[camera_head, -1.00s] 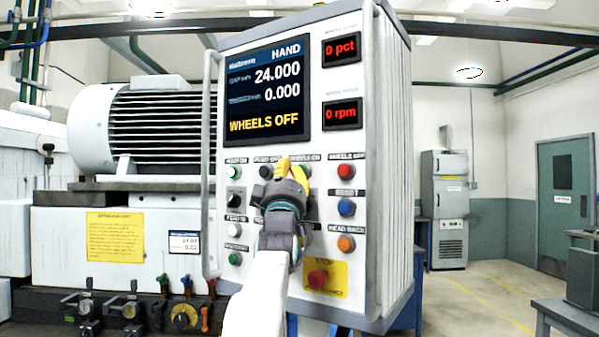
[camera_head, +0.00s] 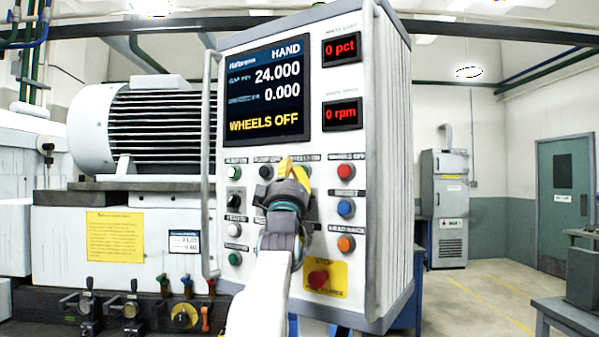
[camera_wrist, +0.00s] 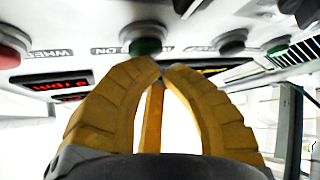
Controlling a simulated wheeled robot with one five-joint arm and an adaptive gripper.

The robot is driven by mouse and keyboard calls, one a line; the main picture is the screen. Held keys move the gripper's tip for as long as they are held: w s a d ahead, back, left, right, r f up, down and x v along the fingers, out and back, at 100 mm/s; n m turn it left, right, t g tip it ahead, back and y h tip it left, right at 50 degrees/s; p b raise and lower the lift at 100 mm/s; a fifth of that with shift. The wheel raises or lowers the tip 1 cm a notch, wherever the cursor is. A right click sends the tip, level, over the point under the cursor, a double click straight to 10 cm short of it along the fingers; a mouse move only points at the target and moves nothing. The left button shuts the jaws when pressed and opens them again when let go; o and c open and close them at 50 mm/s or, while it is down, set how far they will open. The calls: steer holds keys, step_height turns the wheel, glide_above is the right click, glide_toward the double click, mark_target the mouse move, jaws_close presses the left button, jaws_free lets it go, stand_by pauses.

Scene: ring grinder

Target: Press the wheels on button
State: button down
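The control panel (camera_head: 327,245) stands in front of me, its screen (camera_head: 268,90) reading WHEELS OFF. In the wrist view a green button (camera_wrist: 145,47) sits on the panel beside a partly readable label with "WHEEL" and "ON". My gripper (camera_wrist: 162,66) is shut and empty, its yellow fingertips together just below that button in the picture; I cannot tell whether they touch it. In the head view my gripper (camera_head: 294,166) covers that part of the button rows, so the green button is hidden there.
A red button (camera_head: 345,171) sits right of my gripper, with blue (camera_head: 346,208) and orange (camera_head: 346,244) buttons below it. A red stop button (camera_head: 318,279) is on a yellow plate beneath. A grey handle bar (camera_head: 207,160) runs down the panel's left edge.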

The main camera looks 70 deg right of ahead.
steer(key=shift+d, duration=0.4)
stand_by(0.5)
steer(key=shift+a+f, duration=0.1)
stand_by(0.4)
steer(key=shift+w+a+b, duration=0.1)
steer(key=shift+a+b, duration=0.55)
steer(key=shift+a, duration=0.1)
stand_by(0.7)
